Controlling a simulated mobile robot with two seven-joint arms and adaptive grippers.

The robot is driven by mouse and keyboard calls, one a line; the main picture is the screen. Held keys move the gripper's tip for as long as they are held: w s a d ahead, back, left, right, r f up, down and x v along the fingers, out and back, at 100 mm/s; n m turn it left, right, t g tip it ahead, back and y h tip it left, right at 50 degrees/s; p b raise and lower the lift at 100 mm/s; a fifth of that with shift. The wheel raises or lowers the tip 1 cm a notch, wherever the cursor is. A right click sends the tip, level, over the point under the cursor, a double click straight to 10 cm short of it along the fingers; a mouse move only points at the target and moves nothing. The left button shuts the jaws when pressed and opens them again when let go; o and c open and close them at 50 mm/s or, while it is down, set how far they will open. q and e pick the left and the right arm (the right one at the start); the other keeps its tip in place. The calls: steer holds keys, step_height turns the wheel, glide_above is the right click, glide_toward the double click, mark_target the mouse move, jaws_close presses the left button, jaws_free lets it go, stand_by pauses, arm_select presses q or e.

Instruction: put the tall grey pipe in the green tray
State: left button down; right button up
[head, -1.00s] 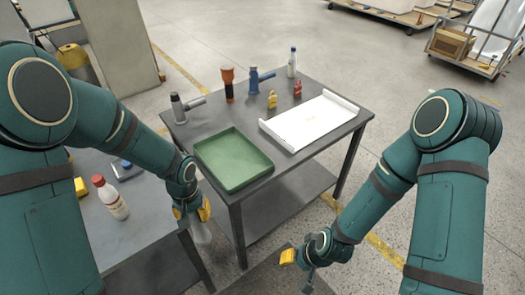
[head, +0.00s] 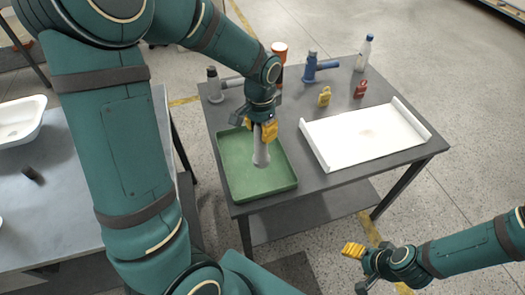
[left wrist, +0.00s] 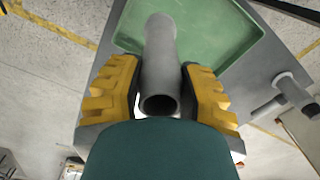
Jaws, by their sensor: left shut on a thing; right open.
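The tall grey pipe (head: 261,155) is held upright by my left gripper (head: 262,132) over the green tray (head: 233,187) in the head view. In the left wrist view the pipe (left wrist: 159,65) is clamped between the two yellow fingers (left wrist: 158,92), with its open end toward the camera and the green tray (left wrist: 215,35) behind it. Whether the pipe's lower end touches the tray floor I cannot tell. My right gripper (head: 362,268) is open and empty, low at the bottom right, away from the table.
Another table (head: 60,225) stands at left.

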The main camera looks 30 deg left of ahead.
mark_target(261, 153)
arm_select(q)
steer(key=f, duration=0.3)
steer(key=f+b, duration=0.1)
steer(key=shift+s+f, duration=0.3)
steer(key=shift+f, duration=0.05)
step_height(261, 153, down, 4)
steer(key=shift+f+b, duration=0.1)
steer(key=shift+b, duration=0.3)
steer(key=shift+w+f, duration=0.15)
steer(key=shift+f, duration=0.1)
arm_select(e)
steer(key=shift+s+f, duration=0.25)
steer(key=shift+f, duration=0.25)
steer(key=shift+s+f, duration=0.2)
steer(key=shift+f, duration=0.25)
arm_select(q)
steer(key=shift+f, duration=0.1)
steer(key=c, duration=0.6)
jaws_free()
arm_select(e)
steer(key=shift+f, duration=0.1)
